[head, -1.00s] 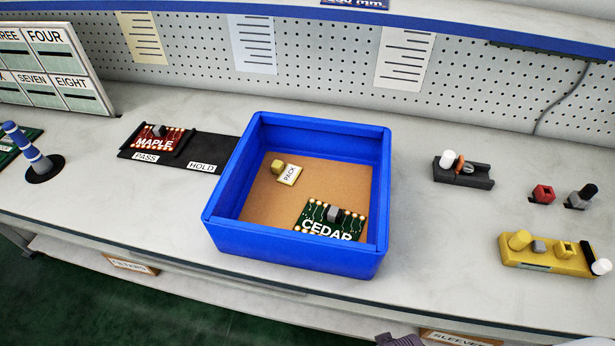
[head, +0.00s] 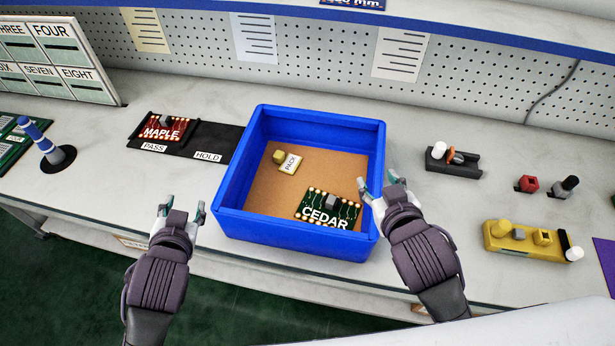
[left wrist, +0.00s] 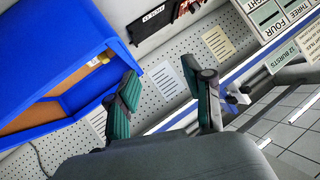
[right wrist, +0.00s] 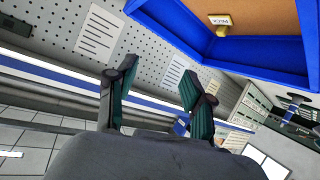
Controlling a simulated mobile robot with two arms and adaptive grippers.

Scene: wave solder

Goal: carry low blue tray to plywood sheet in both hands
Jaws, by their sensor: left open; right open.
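The low blue tray (head: 300,247) sits on the grey bench in the middle of the head view. It has a brown floor and holds a green CEDAR board (head: 326,209) and a small PACK tag (head: 289,163). My left gripper (head: 179,206) is open and empty, just left of the tray's front left corner. My right gripper (head: 382,187) is open beside the tray's right wall; I cannot tell whether it touches. The tray's blue wall also shows in the left wrist view (left wrist: 62,57) and in the right wrist view (right wrist: 262,55). I cannot make out a plywood sheet.
A black PASS/HOLD strip (head: 222,143) with a red MAPLE board (head: 163,128) lies close to the tray's left side. A blue-striped post (head: 42,140) stands further left. A yellow fixture (head: 525,243) and a black holder (head: 453,163) are at right. A pegboard (head: 330,60) backs the bench.

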